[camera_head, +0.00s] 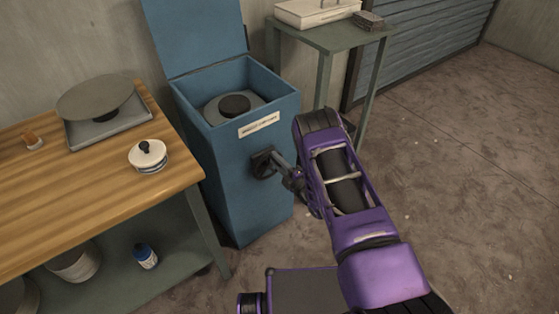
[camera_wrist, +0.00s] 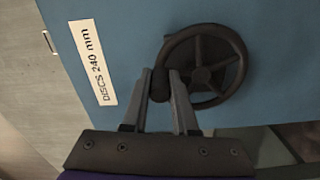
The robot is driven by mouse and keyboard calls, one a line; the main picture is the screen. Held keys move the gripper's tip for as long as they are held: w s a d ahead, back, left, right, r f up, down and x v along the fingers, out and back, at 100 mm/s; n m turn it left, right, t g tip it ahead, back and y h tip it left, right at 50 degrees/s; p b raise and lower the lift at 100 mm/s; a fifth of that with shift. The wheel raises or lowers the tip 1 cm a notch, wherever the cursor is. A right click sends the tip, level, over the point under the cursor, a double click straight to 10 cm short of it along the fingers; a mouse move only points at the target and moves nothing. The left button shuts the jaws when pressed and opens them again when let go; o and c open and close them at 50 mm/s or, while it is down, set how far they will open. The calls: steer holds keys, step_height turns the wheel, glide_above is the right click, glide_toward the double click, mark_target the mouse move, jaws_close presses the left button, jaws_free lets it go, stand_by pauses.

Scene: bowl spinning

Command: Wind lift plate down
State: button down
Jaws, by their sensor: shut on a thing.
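A tall blue cabinet (camera_head: 245,185) with its lid raised stands in the middle of the head view. Inside its open top is a grey lift plate (camera_head: 212,112) with a dark round piece on it, a little below the rim. A dark handwheel (camera_head: 262,166) is on the cabinet's front, and it shows large in the wrist view (camera_wrist: 228,62) beside a label reading "DISCS 240 mm". My gripper (camera_wrist: 162,80) is shut on the wheel's dark knob at the left of its rim. In the head view the gripper (camera_head: 285,172) reaches the wheel from the right.
A wooden workbench (camera_head: 105,195) at left carries a round disc on a grey base (camera_head: 98,105) and a white lidded pot (camera_head: 148,155). A small side table (camera_head: 340,37) with a white case stands behind at right. The floor at right is clear.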

steer(key=shift+s+a+r+n, duration=0.15)
steer(key=shift+a+n, duration=0.1)
steer(key=shift+n, duration=0.25)
steer(key=c, duration=0.7)
jaws_free()
steer(key=shift+s, duration=0.1)
steer(key=p+v, duration=0.2)
steer(key=v, duration=1.5)
steer(key=shift+d, duration=0.15)
